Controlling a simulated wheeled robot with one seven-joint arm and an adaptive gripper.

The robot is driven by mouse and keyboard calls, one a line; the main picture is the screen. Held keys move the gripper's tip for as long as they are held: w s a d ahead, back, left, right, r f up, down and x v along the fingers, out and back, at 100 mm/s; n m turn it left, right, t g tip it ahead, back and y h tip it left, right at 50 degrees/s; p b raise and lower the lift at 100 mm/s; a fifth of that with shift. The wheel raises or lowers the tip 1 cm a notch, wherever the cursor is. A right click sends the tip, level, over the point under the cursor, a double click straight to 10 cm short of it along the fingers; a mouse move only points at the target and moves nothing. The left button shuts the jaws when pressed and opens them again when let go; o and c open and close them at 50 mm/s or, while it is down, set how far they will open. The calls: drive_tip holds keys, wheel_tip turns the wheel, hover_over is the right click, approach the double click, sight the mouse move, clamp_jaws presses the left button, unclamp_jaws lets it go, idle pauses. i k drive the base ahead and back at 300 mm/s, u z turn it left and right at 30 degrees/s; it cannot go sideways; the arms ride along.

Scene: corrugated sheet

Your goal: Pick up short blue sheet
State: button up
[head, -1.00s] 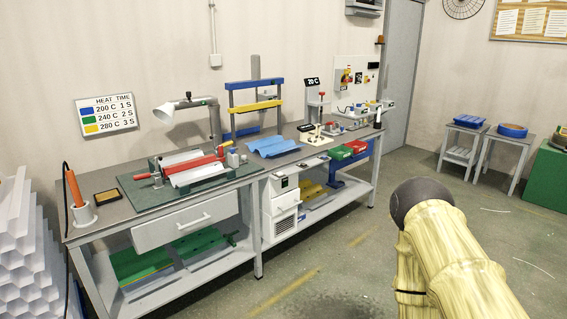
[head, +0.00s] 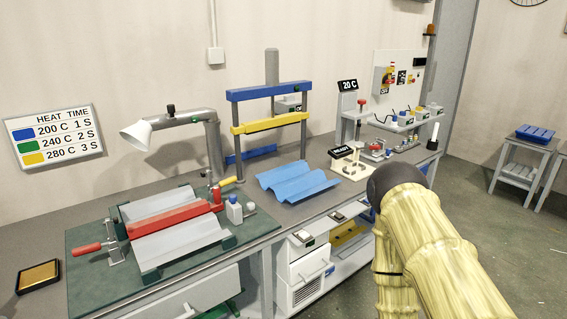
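A blue corrugated sheet (head: 298,184) lies flat on the grey bench, in front of the blue-and-yellow press frame. Another blue ribbed piece (head: 535,132) lies on a small grey stool at the far right. I cannot tell for certain which is the short one. My arm shows at the lower right as pale yellow links with a dark round joint. My gripper does not show, so its state is hidden. Nothing is seen touching either blue piece.
A clamp fixture holding a grey corrugated sheet (head: 180,247) with a red bar sits left on the bench. A lamp (head: 180,122), the press (head: 270,110) and a control board (head: 398,85) stand along the back. Bare floor (head: 490,250) shows to the right.

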sight(293, 182)
drive_tip(key=u, duration=0.05)
drive_tip(key=i, duration=1.45)
